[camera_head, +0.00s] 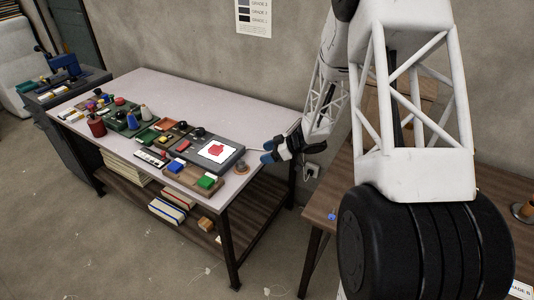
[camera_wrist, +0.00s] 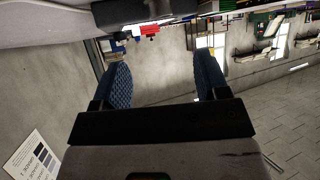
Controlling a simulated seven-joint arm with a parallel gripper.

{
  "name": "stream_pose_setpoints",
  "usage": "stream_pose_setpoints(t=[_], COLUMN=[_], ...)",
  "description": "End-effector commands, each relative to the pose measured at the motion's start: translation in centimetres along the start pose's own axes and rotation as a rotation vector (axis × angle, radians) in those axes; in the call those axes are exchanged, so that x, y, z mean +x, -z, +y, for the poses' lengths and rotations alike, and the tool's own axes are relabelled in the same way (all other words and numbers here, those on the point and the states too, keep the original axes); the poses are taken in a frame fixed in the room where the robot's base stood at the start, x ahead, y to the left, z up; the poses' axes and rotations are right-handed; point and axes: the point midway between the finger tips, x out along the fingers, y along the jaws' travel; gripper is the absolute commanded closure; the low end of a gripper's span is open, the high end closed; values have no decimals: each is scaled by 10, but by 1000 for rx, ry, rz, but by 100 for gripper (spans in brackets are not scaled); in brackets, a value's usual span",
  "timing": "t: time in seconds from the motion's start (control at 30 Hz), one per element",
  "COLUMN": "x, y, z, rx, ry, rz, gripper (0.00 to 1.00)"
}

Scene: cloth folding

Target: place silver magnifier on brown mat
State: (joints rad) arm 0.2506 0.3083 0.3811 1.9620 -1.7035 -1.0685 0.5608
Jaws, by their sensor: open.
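My gripper (camera_head: 267,152) is at the right end of the pale table, near the table's edge, with its blue-tipped fingers pointing left. In the wrist view my gripper (camera_wrist: 160,58) is open, with its two blue fingers wide apart and nothing between them. I cannot make out a silver magnifier in either view. I cannot pick out a brown mat with certainty either. A small round brownish thing (camera_head: 241,168) lies at the table's right edge, just left of and below the fingers; it is too small to identify.
The pale table (camera_head: 245,110) has a clear back half. Several coloured items crowd the left. A brown table (camera_head: 335,185) stands right.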

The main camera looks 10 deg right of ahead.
Motion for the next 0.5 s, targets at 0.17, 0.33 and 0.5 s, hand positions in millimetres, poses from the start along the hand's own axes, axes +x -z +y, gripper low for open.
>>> stream_pose_setpoints(t=[0.17,0.33,0.5], x=[0,0,-5], y=[0,2,13], z=[0,0,4], rx=[0,-2,-11], ry=[0,-6,-56], rz=[0,-2,-19], gripper=[32,32,32])
